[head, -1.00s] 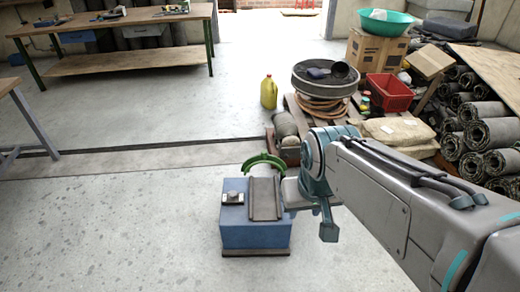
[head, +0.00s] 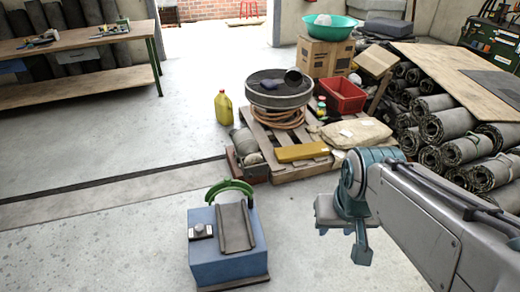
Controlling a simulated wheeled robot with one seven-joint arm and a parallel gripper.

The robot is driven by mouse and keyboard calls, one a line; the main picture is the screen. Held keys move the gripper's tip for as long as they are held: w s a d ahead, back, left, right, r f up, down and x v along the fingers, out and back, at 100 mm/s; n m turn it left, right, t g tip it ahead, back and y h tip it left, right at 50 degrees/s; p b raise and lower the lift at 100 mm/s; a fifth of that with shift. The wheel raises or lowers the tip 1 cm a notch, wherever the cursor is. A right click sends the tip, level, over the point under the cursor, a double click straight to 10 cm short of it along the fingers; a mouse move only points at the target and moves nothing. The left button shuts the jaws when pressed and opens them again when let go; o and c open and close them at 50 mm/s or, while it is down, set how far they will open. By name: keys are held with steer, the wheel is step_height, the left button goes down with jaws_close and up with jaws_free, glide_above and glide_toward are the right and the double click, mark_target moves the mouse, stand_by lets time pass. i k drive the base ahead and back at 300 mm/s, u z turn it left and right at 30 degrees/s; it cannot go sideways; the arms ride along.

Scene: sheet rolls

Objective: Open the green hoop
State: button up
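The green hoop (head: 231,184) is a curved green band standing in an arch at the back of a blue box (head: 225,262). A dark grey trough-like plate (head: 236,227) slopes on the box top in front of the hoop. A small grey block with a knob (head: 201,231) sits at the box's left. My gripper (head: 336,232) is to the right of the box, apart from it and from the hoop.
A pallet (head: 290,160) behind carries a round sieve (head: 279,90), a hose, a red crate (head: 341,95) and sacks. Rolled sheets (head: 455,125) are stacked at right. A yellow jug (head: 223,107) and a workbench (head: 85,45) stand further back. The floor left of the box is clear.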

mark_target(229, 184)
steer(key=z, duration=0.25)
steer(key=i, duration=0.6)
steer(key=u, duration=0.6)
steer(key=i, duration=0.6)
steer(key=u, duration=0.65)
